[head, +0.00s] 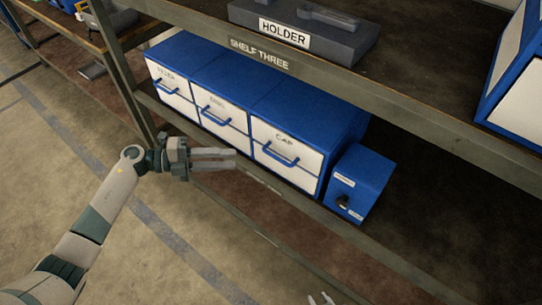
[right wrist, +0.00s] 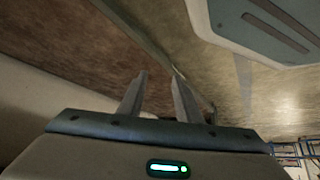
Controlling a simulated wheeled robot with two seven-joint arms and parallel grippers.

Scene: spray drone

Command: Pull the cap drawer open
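The cap drawer (head: 287,146) is the white-fronted right drawer of a blue three-drawer unit on the lower shelf, labelled CAP. It looks shut, with its front level with its neighbours. Its blue bar handle (head: 281,156) runs across the front. My left gripper (head: 236,158) is just left of the cap drawer handle in the picture, its two fingers pointing right with a gap between them. It holds nothing visible. My right gripper (head: 322,300) barely shows at the bottom edge. In the right wrist view its two fingers (right wrist: 158,90) stand apart and empty.
Two similar drawers, left (head: 172,90) and middle (head: 221,112), stand beside it and look shut. A small blue box (head: 368,172) with a dark knob stands to the right. The upper shelf beam (head: 330,82) runs above, with a dark holder (head: 310,35) on it. Floor lies open in front.

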